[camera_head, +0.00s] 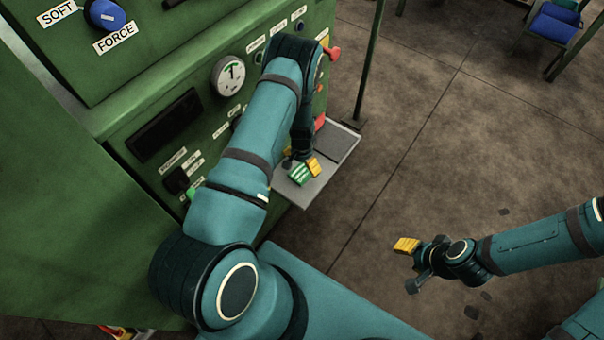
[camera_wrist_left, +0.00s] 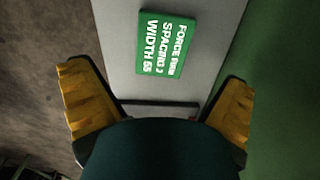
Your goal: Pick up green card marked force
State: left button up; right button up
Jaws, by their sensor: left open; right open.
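The green card (camera_wrist_left: 166,43) lies flat on a grey shelf (camera_wrist_left: 211,30) in the left wrist view. In the head view the green card (camera_head: 300,174) shows on the shelf (camera_head: 316,184), beside the yellow fingertip of my left gripper. My left gripper (camera_wrist_left: 155,100) is open and empty, its yellow fingers apart, with the card ahead of and between them. My right gripper (camera_head: 408,262) is open and empty over the floor at the lower right of the head view.
A green machine (camera_head: 110,110) with labels, a gauge (camera_head: 228,75) and a blue knob (camera_head: 104,14) stands on the left. Red handles are near the shelf. A green post (camera_head: 369,65) rises behind it.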

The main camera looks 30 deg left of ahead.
aim_at(302, 172)
pick_arm(q)
jog(key=f, duration=0.4)
jog(key=f+b, duration=0.1)
jog(key=f, duration=0.2)
jog(key=shift+w+a+f, duration=0.1)
jog(key=shift+w+a, duration=0.05)
jog(key=shift+w, duration=0.15)
jog(key=c, duration=1.1)
